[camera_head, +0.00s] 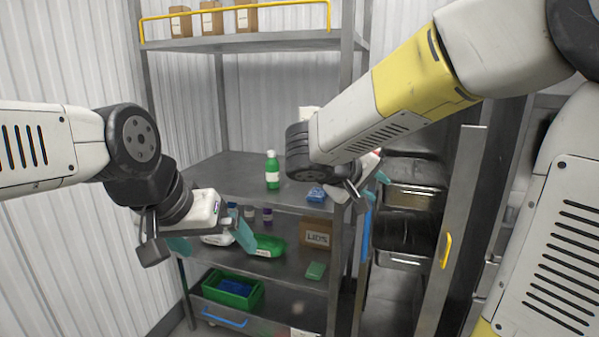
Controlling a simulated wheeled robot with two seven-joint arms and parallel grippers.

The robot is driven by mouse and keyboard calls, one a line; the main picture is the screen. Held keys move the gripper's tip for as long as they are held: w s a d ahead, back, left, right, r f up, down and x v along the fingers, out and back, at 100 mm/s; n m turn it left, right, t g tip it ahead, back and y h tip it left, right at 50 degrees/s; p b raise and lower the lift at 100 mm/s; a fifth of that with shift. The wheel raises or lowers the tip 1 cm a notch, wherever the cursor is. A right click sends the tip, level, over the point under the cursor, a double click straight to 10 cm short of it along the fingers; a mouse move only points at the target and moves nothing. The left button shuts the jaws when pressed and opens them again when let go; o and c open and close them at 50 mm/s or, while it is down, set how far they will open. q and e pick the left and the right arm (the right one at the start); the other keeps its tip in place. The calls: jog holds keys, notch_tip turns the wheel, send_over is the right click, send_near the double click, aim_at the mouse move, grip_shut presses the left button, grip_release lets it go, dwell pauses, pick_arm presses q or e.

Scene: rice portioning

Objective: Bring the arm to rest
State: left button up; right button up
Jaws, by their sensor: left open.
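My left arm comes in from the left edge, and its gripper (212,241) hangs in front of the shelf rack with its teal fingers apart and nothing between them. My right arm reaches in from the upper right across the rack. Its gripper (367,191) is near the rack's right post, partly hidden behind its own wrist. Teal finger parts show there, but I cannot tell whether it is open or shut, or whether it holds anything.
A metal shelf rack (222,170) stands ahead. It bears a green bottle (272,170), a cardboard box marked LIDS (316,236), a green tray (268,246) and a green crate (233,289). At right are metal pans (411,197) and an open door (462,215) with a yellow handle.

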jog(key=s+d+f+m+g+y, duration=0.1)
jog(key=s+d+f+g+y, duration=0.1)
jog(key=s, duration=0.4)
jog(key=s+d+f+m+g+y, duration=0.1)
jog(key=s+d+f+g+y, duration=0.15)
jog(key=s, duration=0.35)
jog(key=s+a+r+m+t+y, duration=0.1)
jog(key=s+a+m+t+y, duration=0.1)
jog(key=s+a+y, duration=0.2)
jog(key=shift+s+a+r+y, duration=0.15)
jog(key=shift+s+a+y, duration=0.1)
jog(key=shift+a+y, duration=0.9)
